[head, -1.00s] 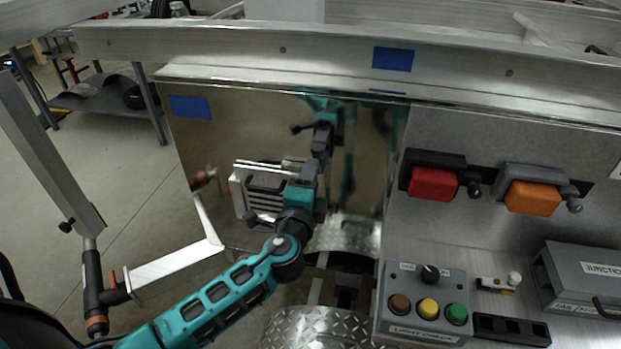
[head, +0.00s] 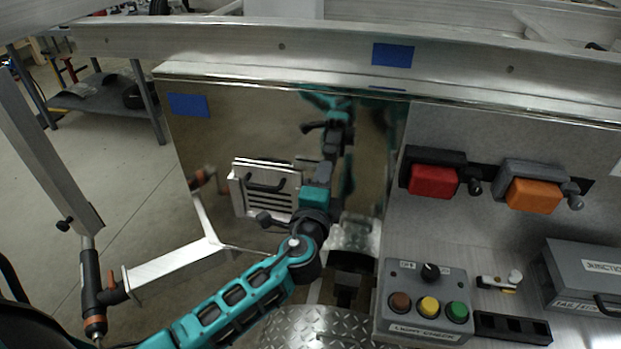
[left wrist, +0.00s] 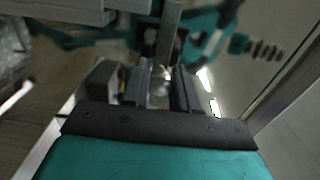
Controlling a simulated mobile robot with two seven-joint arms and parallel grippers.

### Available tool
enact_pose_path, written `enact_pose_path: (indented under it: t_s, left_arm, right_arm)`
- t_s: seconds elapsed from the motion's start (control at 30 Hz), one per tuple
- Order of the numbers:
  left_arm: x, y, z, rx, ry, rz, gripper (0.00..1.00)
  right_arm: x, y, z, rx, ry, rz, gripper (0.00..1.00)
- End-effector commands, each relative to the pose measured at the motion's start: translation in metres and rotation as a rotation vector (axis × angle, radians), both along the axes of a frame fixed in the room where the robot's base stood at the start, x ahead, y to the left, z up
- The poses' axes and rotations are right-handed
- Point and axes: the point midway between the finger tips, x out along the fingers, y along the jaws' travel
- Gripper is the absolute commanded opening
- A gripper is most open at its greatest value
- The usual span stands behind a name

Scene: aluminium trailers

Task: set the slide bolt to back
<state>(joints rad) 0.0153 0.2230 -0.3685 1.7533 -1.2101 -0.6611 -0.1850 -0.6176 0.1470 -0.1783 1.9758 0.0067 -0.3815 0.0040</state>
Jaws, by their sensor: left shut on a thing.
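My left gripper (head: 329,172) is in front of the mirror-like metal panel, just right of the louvred vent. Its fingers point at the panel, and its reflection shows above it. In the left wrist view my left gripper (left wrist: 162,78) is shut on a shiny rounded metal piece between its fingers, which looks like the knob of the slide bolt (left wrist: 161,73). A metal rod shows just beyond it. In the head view the gripper hides most of the bolt, so its exact position cannot be told. My right gripper is not in view.
The louvred vent (head: 266,190) is close left of the gripper. A control box (head: 427,303) with buttons and a knob stands at lower right. Red (head: 434,181) and orange (head: 533,196) lamps are on the grey wall. A metal rail (head: 300,45) crosses above the panel.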

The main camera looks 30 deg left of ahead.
Motion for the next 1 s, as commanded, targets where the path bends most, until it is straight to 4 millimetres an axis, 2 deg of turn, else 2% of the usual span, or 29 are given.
enact_pose_path:
  t_s: [0.03, 0.1, 0.2, 0.53, 0.57, 0.6, 0.8, 1.0]
  left_arm:
    - [0.003, -0.012, -0.004, -0.007, 0.0, -0.001, 0.0]
    - [0.006, -0.023, -0.003, -0.006, -0.001, -0.001, 0.0]
    - [0.008, -0.033, -0.003, -0.005, 0.002, -0.001, 0.0]
    - [0.009, -0.038, -0.001, -0.002, 0.003, -0.006, 0.0]
    - [0.009, -0.038, -0.001, -0.002, 0.001, -0.007, 0.31]
    - [0.009, -0.038, -0.001, -0.002, 0.001, -0.007, 0.35]
    - [0.009, -0.036, -0.001, -0.001, 0.001, -0.003, 0.52]
    - [0.009, -0.035, 0.0, -0.001, 0.001, -0.002, 0.52]
  right_arm:
    - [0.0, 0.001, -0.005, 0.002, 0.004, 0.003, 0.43]
    - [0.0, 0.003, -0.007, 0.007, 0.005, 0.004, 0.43]
    - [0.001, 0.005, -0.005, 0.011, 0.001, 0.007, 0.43]
    - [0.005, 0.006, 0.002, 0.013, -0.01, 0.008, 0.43]
    - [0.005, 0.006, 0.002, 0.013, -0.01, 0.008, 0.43]
    - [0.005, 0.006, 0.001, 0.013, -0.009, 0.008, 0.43]
    - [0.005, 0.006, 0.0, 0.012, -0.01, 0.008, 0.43]
    - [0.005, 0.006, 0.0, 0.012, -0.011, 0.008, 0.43]
